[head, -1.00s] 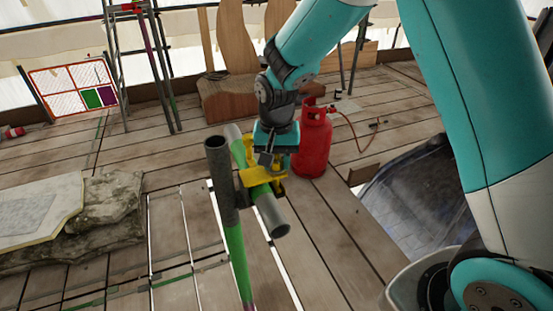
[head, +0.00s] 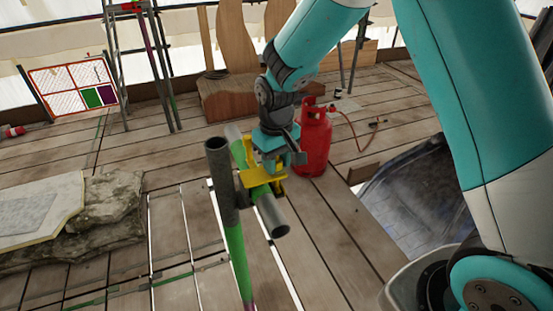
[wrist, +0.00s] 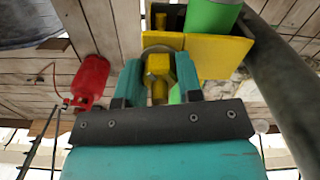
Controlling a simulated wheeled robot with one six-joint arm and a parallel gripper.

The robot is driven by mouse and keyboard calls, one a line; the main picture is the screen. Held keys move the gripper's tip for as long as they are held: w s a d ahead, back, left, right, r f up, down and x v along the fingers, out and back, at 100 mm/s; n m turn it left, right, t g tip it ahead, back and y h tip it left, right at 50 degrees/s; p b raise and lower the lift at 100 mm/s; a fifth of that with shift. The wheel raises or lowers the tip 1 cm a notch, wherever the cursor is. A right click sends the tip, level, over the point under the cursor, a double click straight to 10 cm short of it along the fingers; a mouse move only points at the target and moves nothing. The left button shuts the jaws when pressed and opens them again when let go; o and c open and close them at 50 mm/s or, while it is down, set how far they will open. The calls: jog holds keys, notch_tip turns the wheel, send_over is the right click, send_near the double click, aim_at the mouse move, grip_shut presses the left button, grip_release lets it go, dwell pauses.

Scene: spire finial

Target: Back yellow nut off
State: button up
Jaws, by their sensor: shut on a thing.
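A yellow nut (wrist: 158,72) on a bolt sits between the two teal fingers of my gripper (wrist: 158,82) in the wrist view. The fingers are shut on the nut. The nut is beside a yellow coupler (wrist: 215,55), which clasps a green and grey tube (wrist: 211,15). In the head view my gripper (head: 277,162) comes down from above onto the yellow coupler (head: 262,178). The tube (head: 268,208) crosses an upright pole (head: 217,165) with a grey top and a green lower part. The nut itself is hidden by my gripper in the head view.
A red gas cylinder (head: 313,142) with a hose stands just behind and right of my gripper. A stone slab (head: 100,212) lies at the left. A ladder (head: 145,65) and a framed panel (head: 75,85) stand at the back left. The plank floor has gaps.

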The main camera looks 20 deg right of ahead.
jog(key=n, duration=0.4)
jog(key=shift+w+r+n, duration=0.1)
jog(key=shift+n, duration=0.2)
jog(key=shift+n+p, duration=0.35)
jog(key=shift+n, duration=2.25)
jog(key=o, duration=0.9)
notch_tip(320, 180, up, 17)
jog(key=shift+r+b, duration=0.2)
jog(key=shift+b, duration=0.8)
